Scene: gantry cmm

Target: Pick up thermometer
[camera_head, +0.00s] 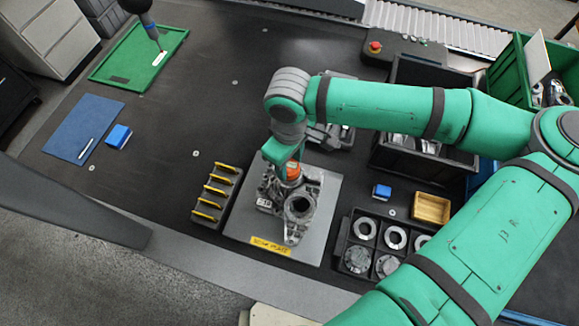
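A thin pale stick (85,147), which may be the thermometer, lies on the blue mat (75,118) at the left. It is too small to be sure. My gripper (284,166) points down over the grey metal casting (309,218) in the middle, far to the right of the mat. An orange round part (293,172) shows right at my gripper, above the casting. I cannot tell whether it is held or only beside the fingers. My wrist and forearm hide part of the fingers, so their opening is unclear.
The casting stands on a grey plate (325,250). A yellow-barred rack (217,193), a blue block (118,136) and a tray of metal rings (343,240) are nearby. A probe (148,22) hangs over the green tray (173,43). Dark table between mat and rack is mostly clear.

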